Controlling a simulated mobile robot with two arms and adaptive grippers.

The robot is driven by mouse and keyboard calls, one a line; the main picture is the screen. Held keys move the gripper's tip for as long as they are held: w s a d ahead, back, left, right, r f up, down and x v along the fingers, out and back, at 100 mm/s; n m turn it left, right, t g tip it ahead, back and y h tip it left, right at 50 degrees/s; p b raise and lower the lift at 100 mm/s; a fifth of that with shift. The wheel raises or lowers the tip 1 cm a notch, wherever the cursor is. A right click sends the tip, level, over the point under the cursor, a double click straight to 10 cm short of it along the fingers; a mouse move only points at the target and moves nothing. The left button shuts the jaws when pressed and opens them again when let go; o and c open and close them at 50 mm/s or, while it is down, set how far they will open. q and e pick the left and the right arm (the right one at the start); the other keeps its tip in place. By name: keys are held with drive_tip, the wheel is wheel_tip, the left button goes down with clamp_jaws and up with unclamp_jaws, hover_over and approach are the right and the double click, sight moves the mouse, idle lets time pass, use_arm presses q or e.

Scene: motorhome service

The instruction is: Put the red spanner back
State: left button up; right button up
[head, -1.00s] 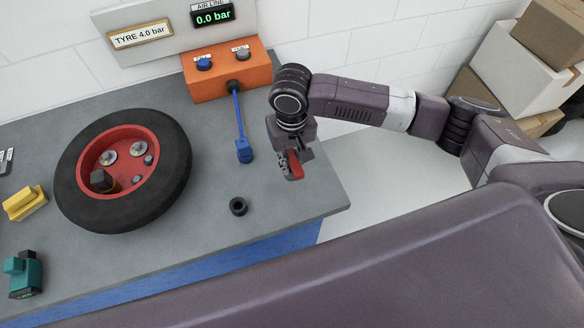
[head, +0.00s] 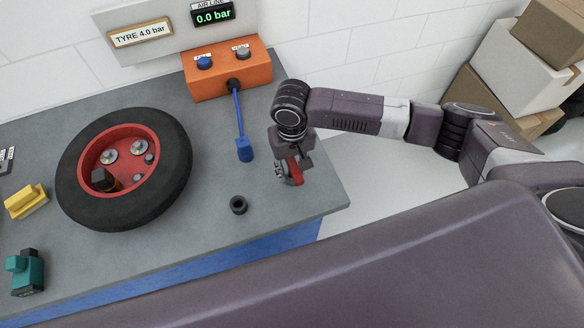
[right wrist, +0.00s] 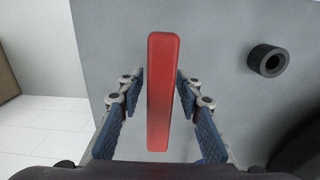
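The red spanner (head: 295,172) is at the tips of my right gripper (head: 289,172), over the right end of the grey bench. In the right wrist view the red spanner (right wrist: 163,95) shows as a long plain red bar lying between the two blue-padded fingers of my right gripper (right wrist: 161,85). The fingers are close on both sides of it, and it moves along with the gripper. Its far end and the exact gap to the bench cannot be made out. My left gripper is not in view.
A black ring (head: 239,205) lies left of the gripper; it also shows in the right wrist view (right wrist: 267,60). A tyre (head: 70,195) with red rim, a yellow block (head: 26,202) and a teal device (head: 26,272) are left.

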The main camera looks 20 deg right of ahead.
wheel_tip(320, 180, up, 12)
drive_tip(key=shift+r+b, duration=0.2)
drive_tip(key=shift+b, duration=0.8)
